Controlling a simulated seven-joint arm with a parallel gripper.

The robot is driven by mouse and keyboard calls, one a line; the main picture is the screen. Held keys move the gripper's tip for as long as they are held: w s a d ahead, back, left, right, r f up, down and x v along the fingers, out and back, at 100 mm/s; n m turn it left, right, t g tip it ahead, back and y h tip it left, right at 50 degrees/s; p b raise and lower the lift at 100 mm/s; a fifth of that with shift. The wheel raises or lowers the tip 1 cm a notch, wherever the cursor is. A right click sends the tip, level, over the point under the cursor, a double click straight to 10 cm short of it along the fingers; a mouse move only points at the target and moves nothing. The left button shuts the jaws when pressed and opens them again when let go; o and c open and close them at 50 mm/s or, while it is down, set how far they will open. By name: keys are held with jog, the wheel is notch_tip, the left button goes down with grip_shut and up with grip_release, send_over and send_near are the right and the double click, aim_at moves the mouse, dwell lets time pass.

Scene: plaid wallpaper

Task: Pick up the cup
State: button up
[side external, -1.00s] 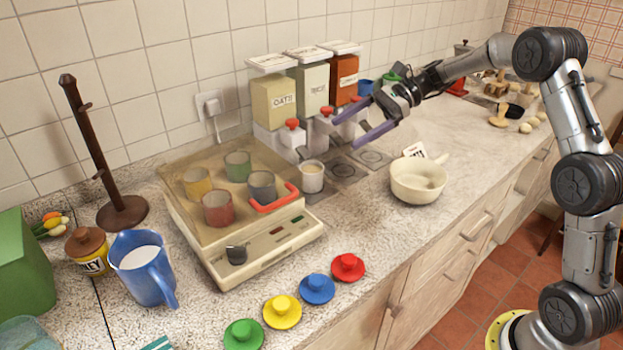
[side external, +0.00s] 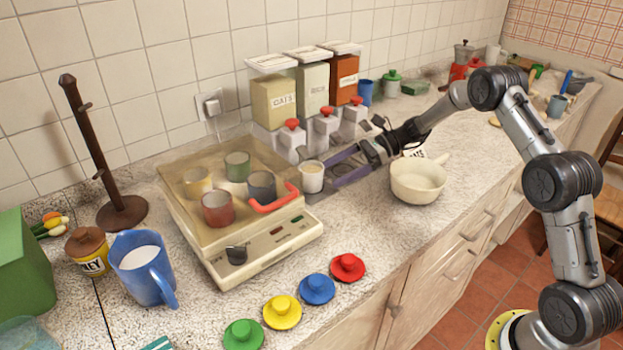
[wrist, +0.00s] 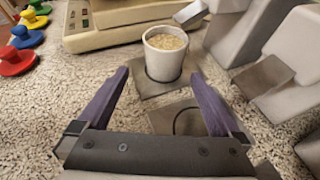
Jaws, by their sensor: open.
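A white cup (side external: 312,177) with light brown grainy contents stands upright on a grey square plate in front of the oats dispenser. It also shows in the wrist view (wrist: 165,55), just beyond my fingertips. My gripper (side external: 331,170) is open, low over the counter, to the right of the cup. In the wrist view my two purple fingers (wrist: 160,80) point at the cup, one on each side of its line, with nothing between them. Other cups, yellow, green, red and grey (side external: 262,186), are inside a clear-lidded appliance (side external: 270,255) to the left.
Grain dispensers (side external: 313,90) stand behind the cup. A cream pot (side external: 418,182) sits to the right, close to my gripper. Several coloured lids (side external: 318,289) lie along the front edge. A blue milk jug (side external: 145,270) is at the left.

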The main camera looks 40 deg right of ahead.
aim_at(318, 178)
jog(key=shift+w+x, duration=0.15)
jog(key=shift+x, duration=1.2)
jog(key=shift+w+x, duration=0.1)
jog(key=shift+x, duration=1.25)
jog(key=shift+d, duration=0.1)
grip_shut()
jog(key=shift+r, duration=0.1)
